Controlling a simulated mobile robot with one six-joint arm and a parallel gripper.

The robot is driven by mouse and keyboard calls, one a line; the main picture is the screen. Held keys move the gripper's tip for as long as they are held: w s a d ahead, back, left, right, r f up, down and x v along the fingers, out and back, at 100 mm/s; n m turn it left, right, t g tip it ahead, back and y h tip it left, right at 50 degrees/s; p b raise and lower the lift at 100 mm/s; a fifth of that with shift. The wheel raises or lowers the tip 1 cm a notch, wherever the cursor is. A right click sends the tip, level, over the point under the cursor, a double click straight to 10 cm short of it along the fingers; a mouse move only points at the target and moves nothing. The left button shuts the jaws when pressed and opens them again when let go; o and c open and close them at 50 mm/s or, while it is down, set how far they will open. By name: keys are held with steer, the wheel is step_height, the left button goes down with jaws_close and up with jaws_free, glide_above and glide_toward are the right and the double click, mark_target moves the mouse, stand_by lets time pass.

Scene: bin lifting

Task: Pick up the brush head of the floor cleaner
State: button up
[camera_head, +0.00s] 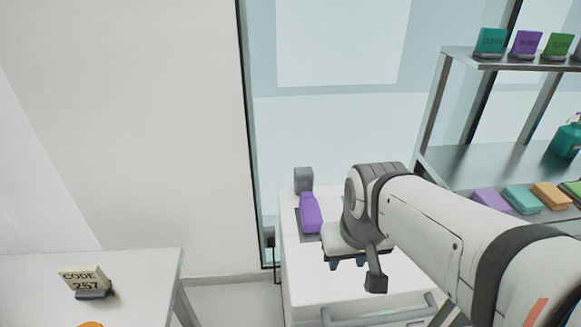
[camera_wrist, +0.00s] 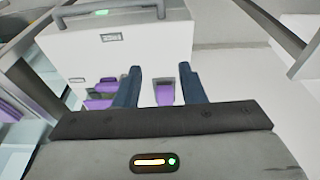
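In the head view a purple piece (camera_head: 311,213) on a dark grey base lies on a white cabinet (camera_head: 300,270), beside an upright grey block (camera_head: 303,179). I cannot tell whether this is the brush head. My gripper (camera_head: 347,263) is over the cabinet, to the right of and nearer than the purple piece, pointing down. In the wrist view its two dark blue fingers (camera_wrist: 160,70) are apart with nothing held. A purple piece with grey edges (camera_wrist: 165,92) shows in the gap between them, farther off. Another purple piece (camera_wrist: 101,88) is left of the fingers.
A metal shelf (camera_head: 480,160) with coloured blocks and a teal bottle (camera_head: 567,138) stands at the right. A white table (camera_head: 140,285) with a code sign (camera_head: 85,281) is at lower left. A grey handle bar (camera_head: 375,316) runs along the cabinet's near edge.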

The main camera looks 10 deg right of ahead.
steer(key=shift+o, duration=0.8)
steer(key=shift+w, duration=0.1)
steer(key=o, duration=0.8)
steer(key=shift+t, duration=0.4)
steer(key=w+f, duration=0.1)
steer(key=w, duration=0.4)
steer(key=w+f, duration=0.2)
steer(key=w, duration=0.4)
steer(key=w+f, duration=0.2)
steer(key=w, duration=0.4)
steer(key=shift+b, duration=0.3)
steer(key=shift+o, duration=0.2)
steer(key=t, duration=0.1)
glide_toward(311, 211)
steer(key=shift+w+a+f, duration=0.1)
steer(key=shift+a+f, duration=0.05)
steer(key=shift+f, duration=0.4)
steer(key=shift+a+f, duration=0.1)
steer(key=shift+f, duration=0.5)
steer(key=x, duration=0.5)
steer(key=w+x, duration=0.1)
steer(key=x, duration=0.2)
steer(key=shift+d+r, duration=0.15)
steer(key=shift+d, duration=0.15)
steer(key=shift+f, duration=0.4)
steer(key=c, duration=1.5)
